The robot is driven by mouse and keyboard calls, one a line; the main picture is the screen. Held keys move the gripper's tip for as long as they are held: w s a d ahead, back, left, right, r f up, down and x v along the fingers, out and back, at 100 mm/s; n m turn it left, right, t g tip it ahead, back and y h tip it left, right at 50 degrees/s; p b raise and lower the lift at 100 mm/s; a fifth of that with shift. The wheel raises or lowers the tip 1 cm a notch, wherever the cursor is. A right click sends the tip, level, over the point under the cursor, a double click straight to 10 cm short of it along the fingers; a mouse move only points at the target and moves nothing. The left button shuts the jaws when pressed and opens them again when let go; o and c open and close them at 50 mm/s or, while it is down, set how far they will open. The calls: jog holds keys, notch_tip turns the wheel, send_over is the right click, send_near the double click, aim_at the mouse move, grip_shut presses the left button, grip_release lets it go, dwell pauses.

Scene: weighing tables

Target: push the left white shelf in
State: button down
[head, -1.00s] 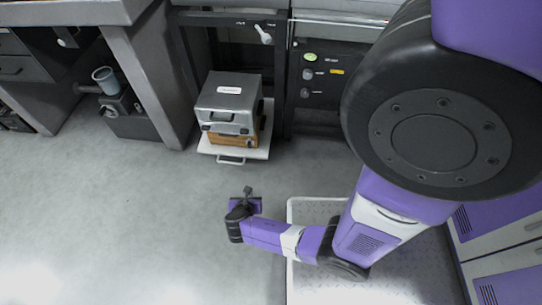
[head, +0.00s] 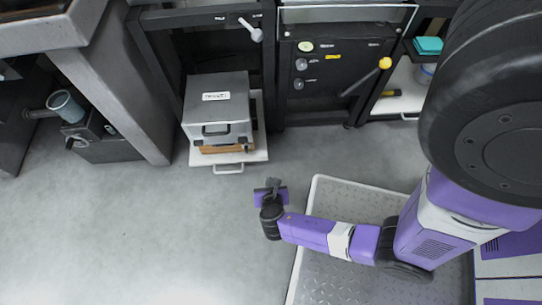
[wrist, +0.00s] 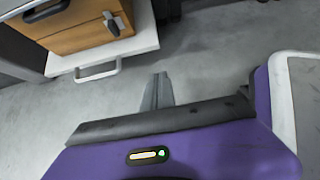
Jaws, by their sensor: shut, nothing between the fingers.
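The left white shelf (head: 259,152) is pulled out at floor level under the left bench, with a pale handle (head: 228,169) on its front. A grey metal case (head: 217,100) sits on it, on top of a wooden box (head: 225,149). In the wrist view the shelf (wrist: 134,48), its handle (wrist: 97,71) and the wooden box (wrist: 85,30) show at the upper left. My gripper (head: 273,184) is shut and empty, in front of the shelf and a little to its right, apart from it. Its fingers (wrist: 157,90) also show in the wrist view, over the floor.
A dark panel (head: 330,75) with knobs and a yellow-ended lever stands right of the shelf. Another white shelf (head: 400,100) is farther right. A grey bench leg (head: 105,85) stands left. My base platform lies lower right. The floor before the shelf is clear.

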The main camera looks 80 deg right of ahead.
jog(key=d+r+b+x, duration=0.1)
jog(key=b+x, duration=0.4)
jog(key=x, duration=0.6)
jog(key=shift+w+d+r, duration=0.35)
jog(key=shift+w+d, duration=0.05)
jog(key=shift+d, duration=0.1)
send_near(264, 131)
jog(key=x, duration=0.7)
jog(key=shift+d+f, duration=0.2)
jog(key=shift+f, duration=0.05)
